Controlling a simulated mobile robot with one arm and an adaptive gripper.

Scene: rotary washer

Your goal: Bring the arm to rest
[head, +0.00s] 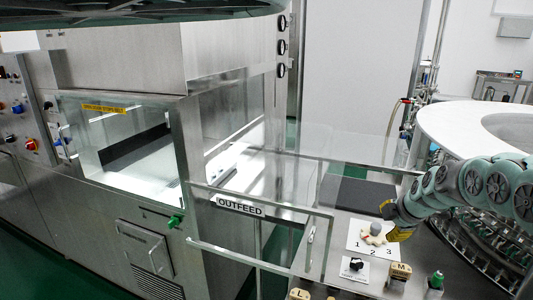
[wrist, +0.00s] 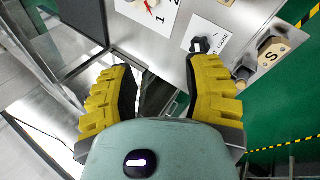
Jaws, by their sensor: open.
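My gripper (head: 398,232) is at the end of my teal arm, which reaches in from the right in the head view. It hangs over the steel side table (head: 385,205), near the numbered sheet. In the wrist view my gripper (wrist: 160,72) shows two yellow ribbed fingers spread wide apart. Nothing is held between them. Past the fingers lie the table top, a dark gap and part of the machine frame. The arm's upper links pass in front of the round white-rimmed machine (head: 455,118).
A numbered sheet (head: 362,246) bears small parts. A card (head: 346,272) holds a black part. The glass OUTFEED guard (head: 262,232) is left of the table.

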